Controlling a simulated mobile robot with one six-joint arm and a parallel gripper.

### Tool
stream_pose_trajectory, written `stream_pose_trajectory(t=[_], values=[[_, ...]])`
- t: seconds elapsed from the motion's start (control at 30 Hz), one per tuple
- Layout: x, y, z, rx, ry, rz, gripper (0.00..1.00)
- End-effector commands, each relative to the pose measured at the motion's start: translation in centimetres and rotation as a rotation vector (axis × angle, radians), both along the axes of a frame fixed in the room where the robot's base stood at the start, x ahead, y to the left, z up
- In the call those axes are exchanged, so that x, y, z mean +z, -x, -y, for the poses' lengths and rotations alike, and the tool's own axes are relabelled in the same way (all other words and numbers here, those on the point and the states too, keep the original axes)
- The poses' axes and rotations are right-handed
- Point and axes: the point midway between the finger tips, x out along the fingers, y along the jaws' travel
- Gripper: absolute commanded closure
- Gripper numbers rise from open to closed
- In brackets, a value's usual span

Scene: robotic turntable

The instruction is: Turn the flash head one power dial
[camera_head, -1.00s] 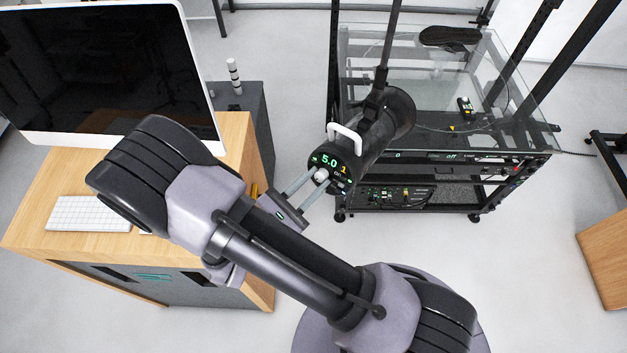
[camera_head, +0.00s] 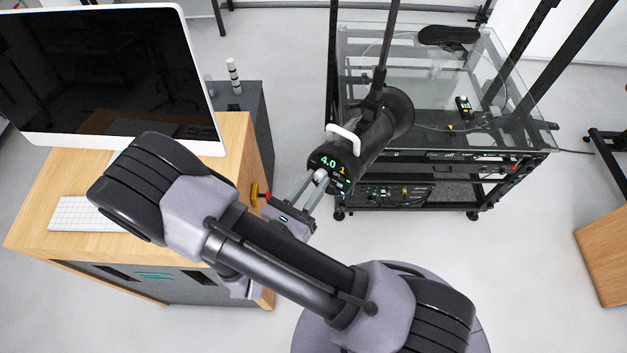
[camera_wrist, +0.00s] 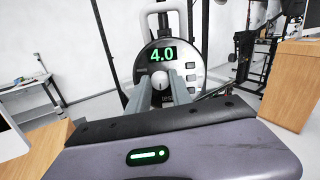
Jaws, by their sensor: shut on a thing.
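The flash head (camera_head: 372,137) is a black cylinder with a white handle, hung on a dark pole. Its rear panel faces my gripper and shows a green 4.0 and a yellow 1. In the wrist view the panel display (camera_wrist: 162,54) also reads 4.0. The power dial (camera_wrist: 160,79) is a light round knob below the display; it also shows in the head view (camera_head: 320,176). My gripper (camera_head: 317,181) is shut on the dial, with one finger on each side.
A wooden desk (camera_head: 235,140) with a monitor (camera_head: 100,75) and keyboard (camera_head: 85,213) stands at left. A glass-topped rack (camera_head: 440,80) with devices stands behind and right of the flash head.

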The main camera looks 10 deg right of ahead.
Motion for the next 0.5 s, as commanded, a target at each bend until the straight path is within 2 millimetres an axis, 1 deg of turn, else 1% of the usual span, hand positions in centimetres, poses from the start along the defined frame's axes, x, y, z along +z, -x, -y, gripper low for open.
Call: stream_pose_trajectory(t=[0.5], values=[[0.05, 0.03, 0.03, 0.016, 0.033, -0.034, 1.0]])
